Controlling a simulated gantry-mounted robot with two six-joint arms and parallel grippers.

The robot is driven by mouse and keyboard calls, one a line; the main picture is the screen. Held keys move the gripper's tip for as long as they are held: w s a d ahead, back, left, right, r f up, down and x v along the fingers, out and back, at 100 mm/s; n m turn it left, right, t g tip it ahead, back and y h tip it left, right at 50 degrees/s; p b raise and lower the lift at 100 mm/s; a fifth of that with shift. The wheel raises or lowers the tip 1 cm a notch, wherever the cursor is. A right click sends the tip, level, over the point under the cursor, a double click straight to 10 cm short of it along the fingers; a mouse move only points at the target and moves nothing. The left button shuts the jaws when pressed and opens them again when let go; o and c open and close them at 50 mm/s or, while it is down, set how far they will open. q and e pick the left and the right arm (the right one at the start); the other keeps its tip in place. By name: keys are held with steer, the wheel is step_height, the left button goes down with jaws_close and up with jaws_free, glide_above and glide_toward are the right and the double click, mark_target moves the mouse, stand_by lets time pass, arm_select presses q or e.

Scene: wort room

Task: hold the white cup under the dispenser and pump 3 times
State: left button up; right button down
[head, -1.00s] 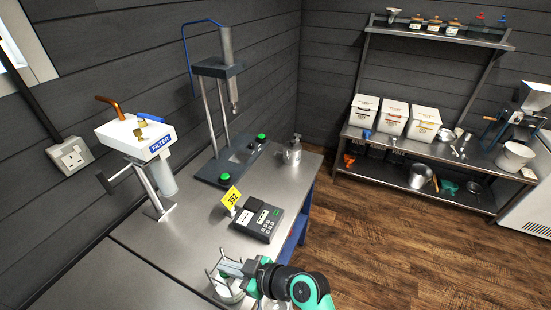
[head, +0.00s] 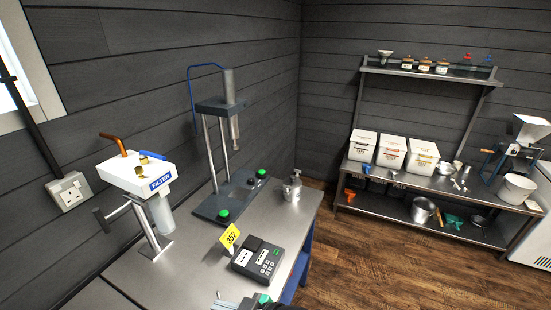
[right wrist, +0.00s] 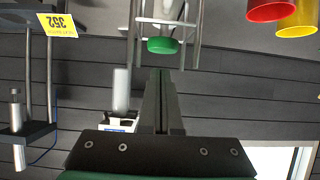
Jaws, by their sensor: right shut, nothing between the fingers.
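A metal pump bottle (head: 292,187), seemingly the dispenser, stands upright at the back right of the steel bench. No cup is near it. A small pale cup (head: 457,166) stands on the right-hand bench; I cannot tell whether it is the white cup. My right gripper (head: 222,301) shows only in part at the bottom edge of the head view, in front of the keypad device and far from the bottle. In the right wrist view its fingers (right wrist: 160,105) are closed together and empty. My left gripper is out of view.
A press stand (head: 222,203) and a filter unit (head: 140,178) stand behind and left. Red (right wrist: 270,8) and yellow (right wrist: 298,20) cups and a green-ended object (right wrist: 163,45) in wire show in the wrist view.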

steer(key=shift+f, duration=0.1)
stand_by(0.3)
steer(key=shift+f, duration=1.75)
steer(key=shift+r, duration=1.85)
steer(key=shift+r, duration=0.1)
steer(key=shift+r, duration=2.95)
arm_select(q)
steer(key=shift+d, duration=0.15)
arm_select(e)
steer(key=shift+f, duration=0.15)
